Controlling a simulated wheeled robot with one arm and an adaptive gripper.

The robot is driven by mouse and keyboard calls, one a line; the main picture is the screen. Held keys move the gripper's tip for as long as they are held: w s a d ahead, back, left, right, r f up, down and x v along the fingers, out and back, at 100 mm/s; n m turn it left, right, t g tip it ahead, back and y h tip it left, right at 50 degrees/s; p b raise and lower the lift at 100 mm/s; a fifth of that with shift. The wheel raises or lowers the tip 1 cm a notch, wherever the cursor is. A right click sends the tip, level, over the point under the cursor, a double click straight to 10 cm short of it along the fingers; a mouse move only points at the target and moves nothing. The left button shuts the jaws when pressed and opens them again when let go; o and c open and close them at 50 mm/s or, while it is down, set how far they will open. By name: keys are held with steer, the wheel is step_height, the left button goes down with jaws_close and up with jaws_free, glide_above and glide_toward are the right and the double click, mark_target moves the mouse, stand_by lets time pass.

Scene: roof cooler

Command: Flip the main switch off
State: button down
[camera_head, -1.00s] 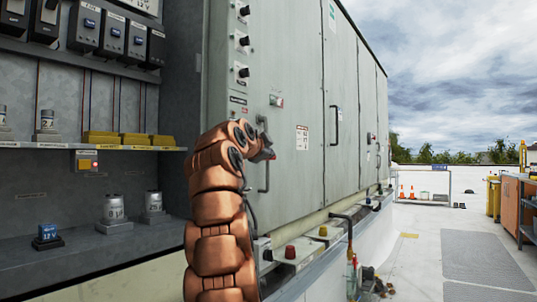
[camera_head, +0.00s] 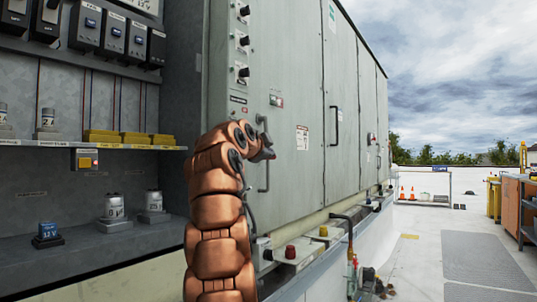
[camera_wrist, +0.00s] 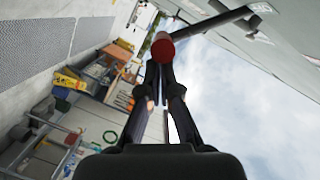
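A red round knob (camera_wrist: 163,47) on a dark rod (camera_wrist: 210,23) shows at the top of the wrist view, and the rod runs to the grey cabinet face. I take it for the main switch's lever. My gripper (camera_wrist: 160,70) has its fingertips together just below the knob in the picture; whether they touch it I cannot tell. Nothing shows between the fingers.
The grey cabinet (camera_head: 295,85) has a long door handle (camera_head: 264,178) close to my gripper. Pipes and a valve (camera_head: 352,258) stand at its foot. A shelf recess with a small yellow box (camera_head: 87,160) is at the left.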

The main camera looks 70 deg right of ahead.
steer(key=shift+w+f, duration=0.35)
steer(key=shift+w, duration=0.1)
stand_by(0.6)
steer(key=a+r+b, duration=0.2)
steer(key=a+b, duration=0.1)
steer(key=a, duration=0.7)
steer(key=shift+s+b, duration=0.35)
steer(key=shift+s, duration=0.1)
